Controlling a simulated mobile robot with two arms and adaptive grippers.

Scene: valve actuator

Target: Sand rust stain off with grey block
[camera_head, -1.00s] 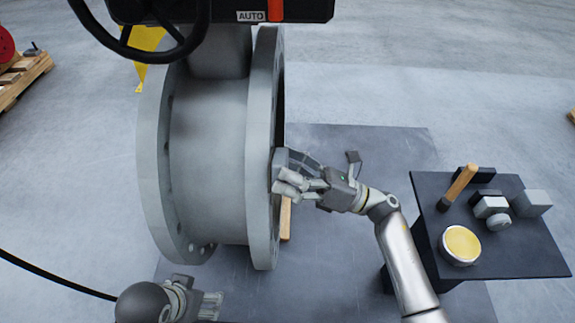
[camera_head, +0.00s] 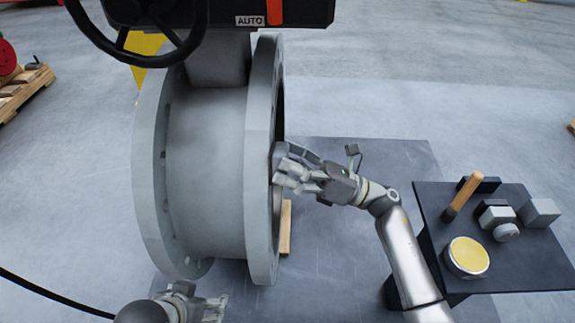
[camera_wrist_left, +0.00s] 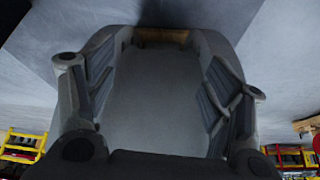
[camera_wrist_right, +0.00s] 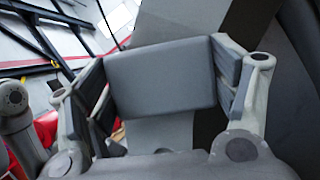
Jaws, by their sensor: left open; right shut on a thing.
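The grey block (camera_wrist_right: 160,77) fills the space between the fingers of my right gripper (camera_wrist_right: 158,95) in the right wrist view. In the head view my right gripper (camera_head: 302,172) is shut on the block (camera_head: 279,157) and holds it at the right flange face of the large grey valve (camera_head: 262,215). Whether the block touches the flange cannot be told. The rust stain cannot be made out. My left gripper (camera_head: 216,306) is open and empty at the bottom, left of the flange; its spread fingers also show in the left wrist view (camera_wrist_left: 160,90).
A dark side table (camera_head: 535,272) at the right holds a brush (camera_head: 462,195), a yellow-topped round tin (camera_head: 467,257) and several grey blocks (camera_head: 540,212). A handwheel (camera_head: 130,60) overhangs the valve at upper left. A wooden piece (camera_head: 285,228) stands below the flange.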

